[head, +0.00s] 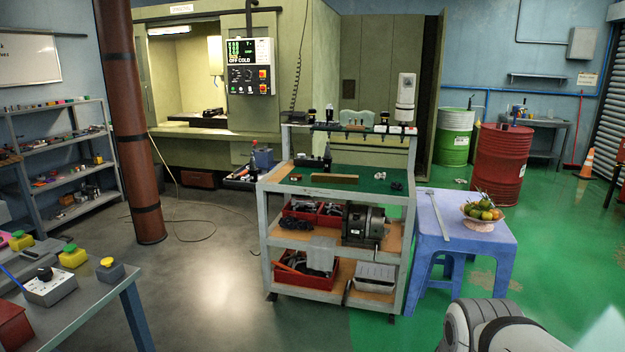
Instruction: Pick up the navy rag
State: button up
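The tooling cart (261,215) stands in the middle of the head view, with a green top and two lower shelves. I cannot clearly make out the navy rag. Part of my arm shows at the bottom right; my gripper is outside the picture.
A blue plastic table (465,240) with a fruit bowl (480,223) and a long metal ruler (438,215) adjoins the cart's right side. A workbench (95,300) fills the lower left. The floor before the cart is clear. A motor (364,224) sits on the middle shelf.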

aim_at(400, 186)
jog(key=z, duration=0.6)
jog(key=i, duration=3.45)
jog(key=u, duration=1.05)
jog(key=i, duration=0.5)
jog(key=u, duration=0.25)
jog(key=k, duration=0.65)
jog(key=u, duration=0.25)
jog(key=i, duration=0.65)
jog(key=z, duration=0.1)
